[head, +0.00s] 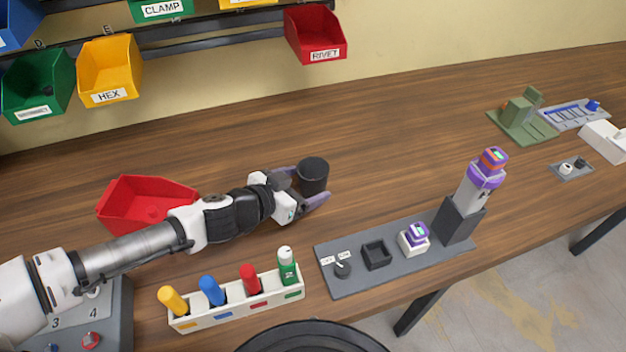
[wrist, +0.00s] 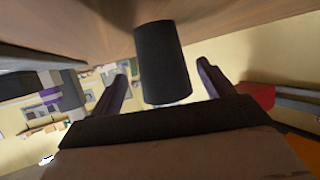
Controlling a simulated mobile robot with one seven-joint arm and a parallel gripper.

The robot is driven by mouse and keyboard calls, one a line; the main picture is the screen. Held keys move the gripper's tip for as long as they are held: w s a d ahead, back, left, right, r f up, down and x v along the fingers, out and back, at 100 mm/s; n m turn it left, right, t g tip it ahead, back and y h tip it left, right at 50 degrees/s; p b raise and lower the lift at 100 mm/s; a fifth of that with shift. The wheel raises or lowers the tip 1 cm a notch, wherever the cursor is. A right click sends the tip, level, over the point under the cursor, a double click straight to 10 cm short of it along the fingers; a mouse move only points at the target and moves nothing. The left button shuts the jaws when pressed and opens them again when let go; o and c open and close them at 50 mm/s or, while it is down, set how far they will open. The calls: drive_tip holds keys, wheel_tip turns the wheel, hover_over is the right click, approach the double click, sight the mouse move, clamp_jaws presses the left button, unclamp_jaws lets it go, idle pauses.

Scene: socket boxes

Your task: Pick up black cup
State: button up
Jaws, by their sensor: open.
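The black cup (head: 313,175) stands on the wooden table near the middle of the head view. In the wrist view the black cup (wrist: 162,62) shows between the two fingers. My gripper (head: 312,187) is open, with its purple fingers on either side of the cup. In the wrist view my gripper (wrist: 162,72) has a visible gap between each finger and the cup. The cup's lower part is partly hidden by a finger in the head view.
A red bin (head: 130,222) lies beside my arm. A white rack (head: 238,306) with several coloured items and a grey board (head: 350,283) with a tall grey holder (head: 457,222) stand in front. The table behind the cup is clear.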

sight(321, 176)
drive_tip(key=shift+p+x, duration=0.3)
drive_tip(key=shift+x, duration=1.55)
drive_tip(key=shift+w+r, duration=0.1)
drive_tip(key=shift+r, duration=0.05)
drive_tip(key=c, duration=1)
drive_tip(key=shift+r, duration=0.1)
